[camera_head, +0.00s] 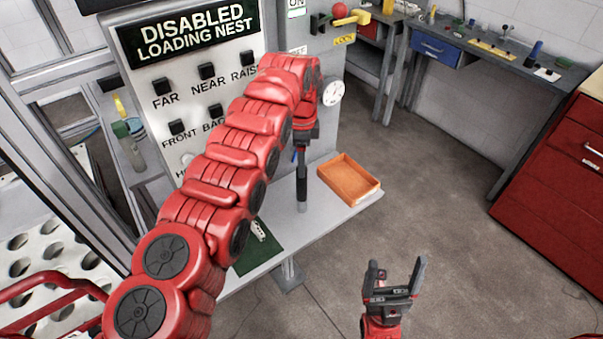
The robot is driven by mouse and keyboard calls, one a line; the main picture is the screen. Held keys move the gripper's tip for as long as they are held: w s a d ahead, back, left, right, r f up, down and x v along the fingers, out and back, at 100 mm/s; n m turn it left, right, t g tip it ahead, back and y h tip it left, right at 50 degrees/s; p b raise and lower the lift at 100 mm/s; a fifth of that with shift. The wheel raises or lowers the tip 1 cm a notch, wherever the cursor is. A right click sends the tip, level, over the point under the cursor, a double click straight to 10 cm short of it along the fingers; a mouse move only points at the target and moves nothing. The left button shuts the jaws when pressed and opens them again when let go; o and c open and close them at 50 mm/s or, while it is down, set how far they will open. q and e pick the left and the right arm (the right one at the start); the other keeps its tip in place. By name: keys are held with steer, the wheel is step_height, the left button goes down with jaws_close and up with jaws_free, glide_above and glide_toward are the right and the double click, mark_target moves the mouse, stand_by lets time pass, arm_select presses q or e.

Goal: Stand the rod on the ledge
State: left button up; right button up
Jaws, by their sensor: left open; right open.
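The ledge (322,221) is a light grey shelf at the foot of the grey panel. My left arm reaches across the panel, and my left gripper (301,172) points down over the ledge, open and seen edge-on. Directly below its fingers is a slim, upright dark piece with a grey lower end, apparently the rod (302,204). Its lower end appears at the ledge surface; I cannot tell whether it touches. Its upper part merges with the dark fingers. My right gripper (394,285) is open and empty, pointing up in front of the ledge, over the floor.
An orange tray (348,200) sits on the ledge to the right of my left gripper. A dark green mat (262,255) lies to the left, partly behind my arm. The panel (325,135) with buttons and a gauge stands behind. A red cabinet (550,190) is far right.

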arm_select(q)
step_height(320, 180, up, 2)
steer(key=shift+d, duration=0.15)
steer(key=r+p, duration=0.3)
steer(key=r, duration=0.1)
steer(key=shift+w+a+r+p, duration=0.1)
steer(key=shift+a+r+p, duration=0.1)
steer(key=shift+p, duration=0.2)
steer(key=shift+r+p, duration=0.25)
steer(key=shift+p, duration=0.1)
steer(key=shift+f, duration=0.15)
